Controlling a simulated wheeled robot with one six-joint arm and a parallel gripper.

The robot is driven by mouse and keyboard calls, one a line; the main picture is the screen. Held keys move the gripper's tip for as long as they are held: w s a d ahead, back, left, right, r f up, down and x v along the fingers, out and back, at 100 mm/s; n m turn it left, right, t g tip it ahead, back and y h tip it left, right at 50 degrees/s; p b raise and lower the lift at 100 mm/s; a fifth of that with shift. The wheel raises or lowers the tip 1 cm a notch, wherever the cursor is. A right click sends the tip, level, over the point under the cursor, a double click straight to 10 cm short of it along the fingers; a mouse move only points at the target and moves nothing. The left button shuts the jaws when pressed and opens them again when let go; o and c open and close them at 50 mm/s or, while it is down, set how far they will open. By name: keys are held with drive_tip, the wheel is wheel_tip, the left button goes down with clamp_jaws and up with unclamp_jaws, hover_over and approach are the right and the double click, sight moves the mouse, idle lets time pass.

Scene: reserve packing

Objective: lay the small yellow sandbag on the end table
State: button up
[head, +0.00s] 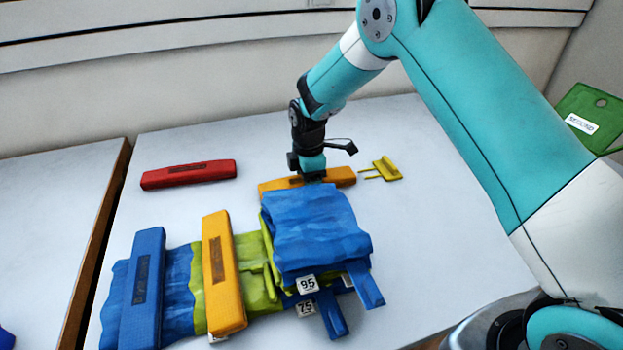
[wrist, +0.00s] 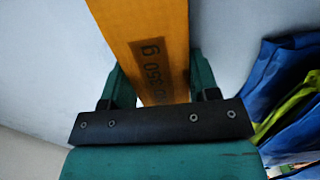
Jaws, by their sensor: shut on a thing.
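A yellow sandbag (head: 342,176) is behind the blue folded cloth, and its near side is partly hidden. My gripper (head: 312,177) is shut on it near its middle. In the wrist view the bag (wrist: 150,45) runs between the green fingers, with a dark label reading 350 g. I cannot tell whether it touches the table. Another yellow sandbag (head: 223,270) lies across the blue and green cloths; its label is too small to read. A separate white surface (head: 50,215), perhaps the end table, is at the left, beyond a brown edge.
A red sandbag (head: 188,174) lies at the back left of the white table (head: 380,125). A blue sandbag (head: 143,285) lies on the cloths. A blue folded cloth (head: 315,230) with tags 95 and 75 is at the middle. A yellow comb-like piece (head: 386,168) and a green sign (head: 590,118) are at the right.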

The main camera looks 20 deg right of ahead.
drive_tip(key=o, duration=1.1)
drive_tip(key=shift+o, duration=0.2)
drive_tip(key=s+a+r+m, duration=0.1)
drive_tip(key=s+r, duration=0.2)
drive_tip(key=r, duration=0.5)
drive_tip(key=s+r+m, duration=0.1)
drive_tip(key=s+r, duration=0.2)
drive_tip(key=r, duration=0.6)
drive_tip(key=s+a+r+m+y, duration=0.1)
drive_tip(key=s+m, duration=0.3)
drive_tip(key=s, duration=1)
drive_tip(key=s+a+r+m+y, duration=0.1)
drive_tip(key=s+r+m+y, duration=0.2)
drive_tip(key=s, duration=1.1)
drive_tip(key=shift+a+r+m, duration=0.4)
drive_tip(key=shift+r+m, duration=0.3)
drive_tip(key=shift+m, duration=0.3)
